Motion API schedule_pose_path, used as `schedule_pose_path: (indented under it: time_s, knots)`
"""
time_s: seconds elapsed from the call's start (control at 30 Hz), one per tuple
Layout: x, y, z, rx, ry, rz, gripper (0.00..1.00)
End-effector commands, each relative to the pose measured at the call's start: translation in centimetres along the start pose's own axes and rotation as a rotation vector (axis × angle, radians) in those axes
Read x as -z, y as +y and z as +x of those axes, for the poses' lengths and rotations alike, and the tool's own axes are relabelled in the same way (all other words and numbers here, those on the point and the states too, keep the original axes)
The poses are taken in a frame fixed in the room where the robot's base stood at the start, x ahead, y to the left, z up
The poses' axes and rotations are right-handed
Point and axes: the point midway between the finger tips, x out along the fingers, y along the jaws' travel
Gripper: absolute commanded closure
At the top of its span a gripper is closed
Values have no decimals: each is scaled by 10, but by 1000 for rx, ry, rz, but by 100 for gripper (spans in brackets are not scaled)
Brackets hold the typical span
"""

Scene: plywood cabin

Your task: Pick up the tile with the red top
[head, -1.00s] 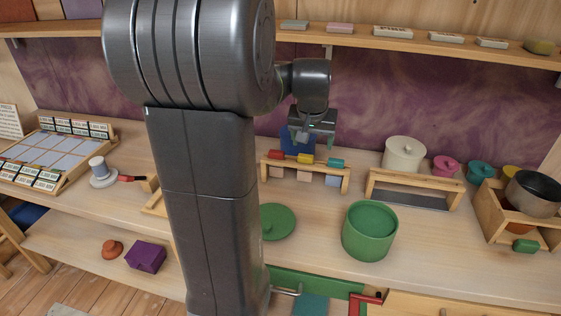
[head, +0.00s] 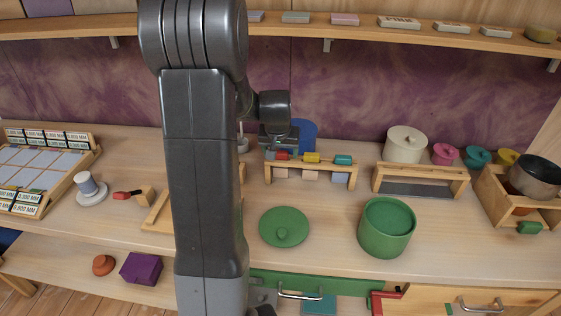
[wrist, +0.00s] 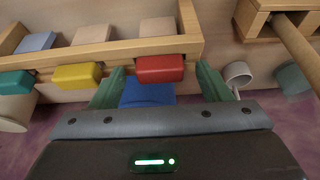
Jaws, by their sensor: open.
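The tile with the red top (head: 282,155) stands at the left end of a small wooden rack (head: 268,176) on the counter, beside a yellow-topped tile (head: 311,158) and a teal-topped tile (head: 343,160). In the wrist view the red top (wrist: 160,69) shows between the two green fingers of my gripper (wrist: 161,72), with a gap on each side. My gripper (head: 276,146) is open and empty, at the rack's left end in the head view. I cannot tell how far the fingertips are above or behind the tile.
A blue object (head: 303,133) stands behind the rack. A green lid (head: 284,227) and a green pot (head: 386,228) are in front. A wooden frame (head: 420,175) stands to the right. A white cup (wrist: 238,74) is close to one finger in the wrist view.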

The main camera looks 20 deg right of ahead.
Motion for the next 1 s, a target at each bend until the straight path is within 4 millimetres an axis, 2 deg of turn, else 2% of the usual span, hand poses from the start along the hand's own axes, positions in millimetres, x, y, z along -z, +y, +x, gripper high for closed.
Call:
schedule_pose_path:
  time_s: [0.27, 0.37, 0.5, 0.83, 1.0]
  knots:
    - [0, 0, 4, 0, 0, 0, 29]
    - [0, 0, 4, 0, 0, 0, 45]
    - [0, 0, 4, 0, 0, 0, 71]
    - [2, 0, 0, 0, 2, 0, 72]
    - [12, 0, -23, 0, 7, 1, 72]
